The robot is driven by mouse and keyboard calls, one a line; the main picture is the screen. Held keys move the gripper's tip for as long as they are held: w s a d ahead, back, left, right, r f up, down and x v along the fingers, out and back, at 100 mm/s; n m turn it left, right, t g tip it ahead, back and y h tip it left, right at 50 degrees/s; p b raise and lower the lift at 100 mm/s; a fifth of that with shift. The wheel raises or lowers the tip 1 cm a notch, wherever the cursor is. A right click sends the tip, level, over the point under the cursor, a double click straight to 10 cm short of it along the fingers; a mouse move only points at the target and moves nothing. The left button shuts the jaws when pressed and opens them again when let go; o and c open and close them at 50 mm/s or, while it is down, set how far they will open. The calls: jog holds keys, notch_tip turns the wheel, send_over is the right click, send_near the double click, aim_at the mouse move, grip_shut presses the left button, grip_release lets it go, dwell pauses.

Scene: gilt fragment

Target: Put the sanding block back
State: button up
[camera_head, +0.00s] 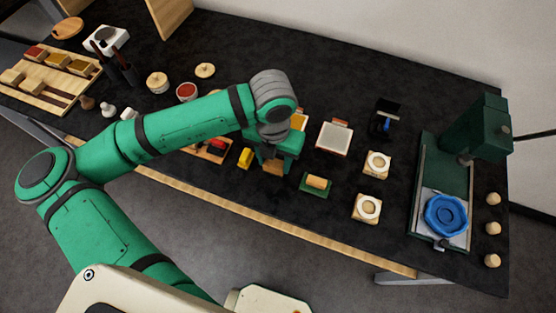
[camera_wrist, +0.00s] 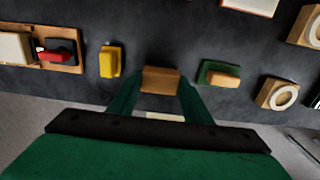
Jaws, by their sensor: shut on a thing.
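My gripper (camera_head: 273,164) hangs over the front part of the black table. It is shut on a tan-brown block, which I take to be the sanding block (camera_wrist: 160,80). The block also shows below the fingers in the head view (camera_head: 273,168). In the wrist view it sits between the two green fingers (camera_wrist: 158,88). I cannot tell whether it touches the tabletop.
A yellow block (camera_head: 245,158) stands left of my gripper, beside a wooden tray (camera_wrist: 68,62) with red and black items. Right are a green pad (camera_head: 328,191) bearing a tan piece, wooden blocks with pale rings (camera_head: 368,207), and a green machine (camera_head: 484,130).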

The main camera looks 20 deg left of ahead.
aim_at(275, 161)
jog(key=f, duration=0.3)
jog(key=shift+w+a+f, duration=0.1)
jog(key=shift+w+f, duration=0.1)
jog(key=shift+w, duration=0.2)
jog(key=shift+s+f, duration=0.1)
jog(key=shift+s, duration=0.1)
jog(key=shift+f, duration=0.15)
jog(key=o, duration=1)
notch_tip(275, 161, up, 12)
jog(key=shift+r, duration=0.2)
